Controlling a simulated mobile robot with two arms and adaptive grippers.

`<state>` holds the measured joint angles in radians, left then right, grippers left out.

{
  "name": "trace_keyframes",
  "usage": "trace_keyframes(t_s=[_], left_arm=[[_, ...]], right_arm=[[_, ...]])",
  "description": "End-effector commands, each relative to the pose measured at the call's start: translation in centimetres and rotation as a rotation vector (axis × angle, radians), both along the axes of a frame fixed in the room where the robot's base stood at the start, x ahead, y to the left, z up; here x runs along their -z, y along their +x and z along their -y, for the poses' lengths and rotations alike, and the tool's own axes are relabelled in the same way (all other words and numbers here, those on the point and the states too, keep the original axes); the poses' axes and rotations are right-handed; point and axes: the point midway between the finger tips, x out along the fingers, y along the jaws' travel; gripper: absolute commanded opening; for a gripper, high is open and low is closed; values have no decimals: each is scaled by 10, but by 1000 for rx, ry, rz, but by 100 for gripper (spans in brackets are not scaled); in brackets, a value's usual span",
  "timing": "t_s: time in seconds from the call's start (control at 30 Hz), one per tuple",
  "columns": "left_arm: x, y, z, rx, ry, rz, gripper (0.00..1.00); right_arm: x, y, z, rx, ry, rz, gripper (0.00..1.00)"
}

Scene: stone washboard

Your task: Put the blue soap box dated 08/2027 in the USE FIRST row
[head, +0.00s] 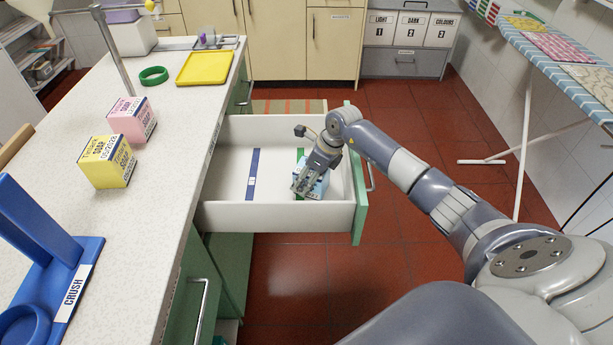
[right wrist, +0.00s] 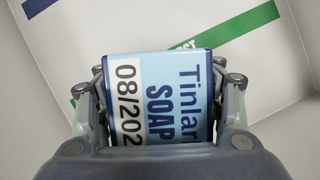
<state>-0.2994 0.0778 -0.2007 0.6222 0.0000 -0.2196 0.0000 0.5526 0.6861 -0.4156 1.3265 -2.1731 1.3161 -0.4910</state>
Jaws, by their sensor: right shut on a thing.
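My right gripper (head: 309,186) is down inside the open white drawer (head: 275,214), shut on the blue soap box (head: 319,187). In the right wrist view the box (right wrist: 175,95) sits between both fingers; its label reads "SOAP" and "08/202", with the last digit hidden. A green strip (right wrist: 238,58) with lettering ending in "ST" runs behind the box, which covers part of it. The green strip (head: 300,158) also shows in the head view. A blue strip (head: 253,174) lies further left on the drawer floor. I cannot tell whether the box touches the floor.
A pink soap box (head: 132,120) and a yellow one (head: 107,162) stand on the counter (head: 165,160), left of the drawer. A yellow tray (head: 204,68), a green ring (head: 154,75) and a blue "CRUSH" stand (head: 88,250) are also there. The drawer's left part is empty.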

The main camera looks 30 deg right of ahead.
Motion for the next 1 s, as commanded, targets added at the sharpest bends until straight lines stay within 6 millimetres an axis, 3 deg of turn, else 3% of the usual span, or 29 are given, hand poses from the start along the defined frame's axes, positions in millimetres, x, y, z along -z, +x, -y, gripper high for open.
trace_keyframes(t_s=[0.07, 0.1, 0.17, 0.63, 1.0], left_arm=[[4, 0, 0, 1, 0, 0, 40], [2, 0, 0, 1, 0, 0, 40], [2, 0, 0, 1, 0, 0, 40], [-1, -1, 0, 1, 1, -3, 40], [4, -2, -2, 0, 3, -3, 40]], right_arm=[[3, 1, 0, -1, 0, 2, 28], [2, 0, 0, -1, -1, 1, 71], [2, 0, 0, -1, 0, 0, 82], [-4, 0, 1, -1, 0, 2, 82], [-72, -23, 18, 0, -3, 3, 82]])
